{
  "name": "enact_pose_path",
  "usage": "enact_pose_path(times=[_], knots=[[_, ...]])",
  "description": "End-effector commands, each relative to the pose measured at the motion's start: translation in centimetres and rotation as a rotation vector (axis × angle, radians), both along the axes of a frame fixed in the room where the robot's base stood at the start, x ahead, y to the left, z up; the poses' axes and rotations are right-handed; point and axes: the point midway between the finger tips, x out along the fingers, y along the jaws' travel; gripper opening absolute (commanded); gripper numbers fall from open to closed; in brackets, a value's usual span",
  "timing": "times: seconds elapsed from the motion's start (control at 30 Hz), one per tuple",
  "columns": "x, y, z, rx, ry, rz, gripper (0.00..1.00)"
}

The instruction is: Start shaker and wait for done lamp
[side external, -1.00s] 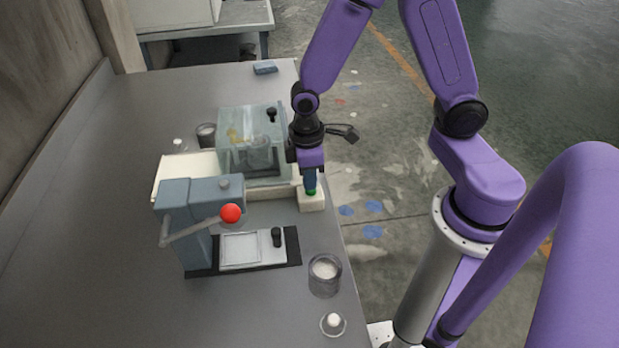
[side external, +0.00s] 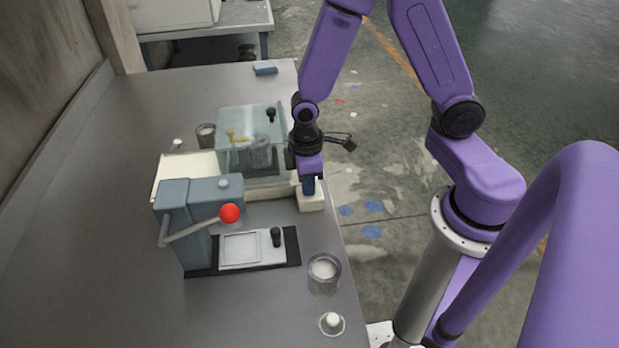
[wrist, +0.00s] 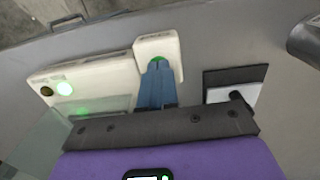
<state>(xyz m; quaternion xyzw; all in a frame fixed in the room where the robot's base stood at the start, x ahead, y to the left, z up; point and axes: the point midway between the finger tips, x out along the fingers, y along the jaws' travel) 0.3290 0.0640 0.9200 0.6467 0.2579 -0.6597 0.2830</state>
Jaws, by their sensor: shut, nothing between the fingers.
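The shaker (side external: 172,172) is a cream base with a clear hood (side external: 240,125) over a clamped tin (side external: 262,155). A small cream button box (side external: 312,203) stands at its right end. The wrist view shows its green button (wrist: 158,58) at the tips of my gripper (wrist: 157,68). My gripper is shut and empty, pointing down onto the button, and looks to touch it; the fingers hide part of it.
A blue-grey press with a red-knobbed lever (side external: 229,213) stands in front of the shaker. An open cup (side external: 324,268) and a small dish with a white knob (side external: 332,322) stand near the bench's right edge. The bench's left side is clear.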

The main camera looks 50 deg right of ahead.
Motion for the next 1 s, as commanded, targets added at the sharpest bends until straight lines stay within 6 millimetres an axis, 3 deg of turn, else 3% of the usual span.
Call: enact_pose_path(times=[0.17,0.37,1.0], knots=[[-0.4,-0.2,-0.6,-0.008,0.014,0.001,0.0],[-0.3,-0.1,1.0,-0.005,0.008,0.002,0.0],[0.1,0.5,11.0,0.004,-0.006,0.0,0.0]])
